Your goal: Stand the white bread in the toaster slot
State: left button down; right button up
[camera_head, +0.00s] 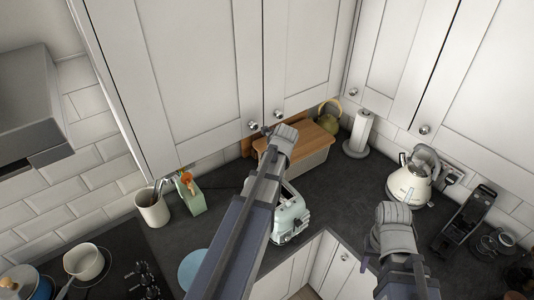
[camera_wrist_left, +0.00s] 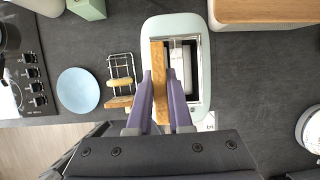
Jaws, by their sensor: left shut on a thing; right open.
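The white bread (camera_wrist_left: 157,55) shows in the left wrist view as a narrow brown-crusted slab, seen edge on. My left gripper (camera_wrist_left: 163,74) is shut on it. The bread lines up with the left slot of the pale green toaster (camera_wrist_left: 200,105); I cannot tell whether it is above the slot or partly in it. The right slot shows open. In the head view the toaster (camera_head: 292,222) is partly behind my left arm, which hides the left gripper and bread. My right gripper (camera_head: 393,238) is open and empty, right of the toaster.
A wire rack (camera_wrist_left: 120,65) with bread slices and a blue plate (camera_wrist_left: 78,90) lie left of the toaster. A wooden-topped bread bin (camera_head: 312,145) stands behind it. A cream kettle (camera_head: 408,185) stands near my right gripper. The hob (camera_head: 110,270) is at left.

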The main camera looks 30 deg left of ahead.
pick_arm(q)
jog(key=shift+w+a+r, duration=0.1)
jog(key=shift+w+r, duration=0.05)
jog(key=shift+r, duration=0.05)
pick_arm(e)
jog(key=shift+w+a+r, duration=0.1)
jog(key=shift+w+a, duration=0.05)
jog(key=shift+w, duration=0.1)
pick_arm(q)
jog(key=shift+w+a, duration=0.1)
notch_tip(320, 180, down, 9)
jog(key=b, duration=0.9)
pick_arm(e)
notch_tip(320, 180, down, 9)
pick_arm(q)
jog(key=shift+r, duration=0.1)
pick_arm(e)
jog(key=shift+r, duration=0.1)
pick_arm(q)
jog(key=c, duration=0.8)
grip_release()
jog(key=shift+o, duration=0.2)
jog(key=shift+r, duration=0.1)
pick_arm(e)
jog(key=shift+r, duration=0.1)
